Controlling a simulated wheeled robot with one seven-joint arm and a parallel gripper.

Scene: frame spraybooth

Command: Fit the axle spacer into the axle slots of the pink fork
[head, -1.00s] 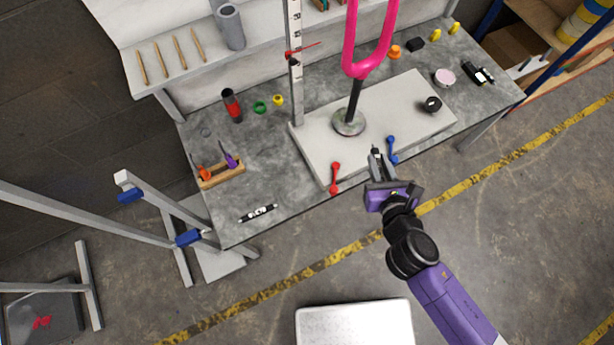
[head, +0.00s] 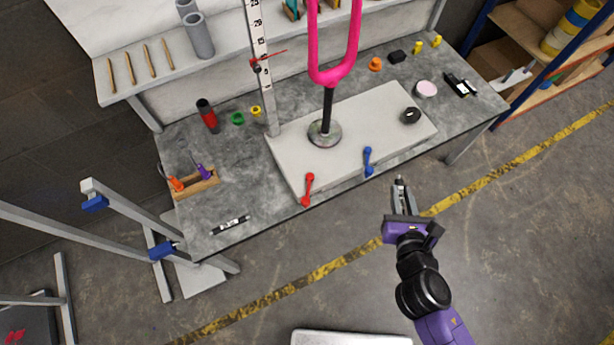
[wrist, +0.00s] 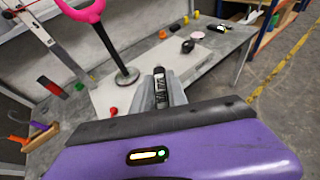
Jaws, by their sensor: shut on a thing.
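The pink fork (head: 334,78) stands upright, prongs up, on a black post with a round metal foot on the pale board. Its prong tops and axle slots are cut off by the picture's top edge. In the wrist view only the lower part of the pink fork (wrist: 88,12) shows, at upper left. My gripper (head: 400,188) is in front of the bench's front edge, right of the blue handle and well apart from the fork. It is shut on a small dark ribbed piece, seemingly the axle spacer (wrist: 160,88), between the fingertips in the wrist view.
A ruled upright (head: 259,60) stands left of the fork. Small bottles and caps lie around the bench.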

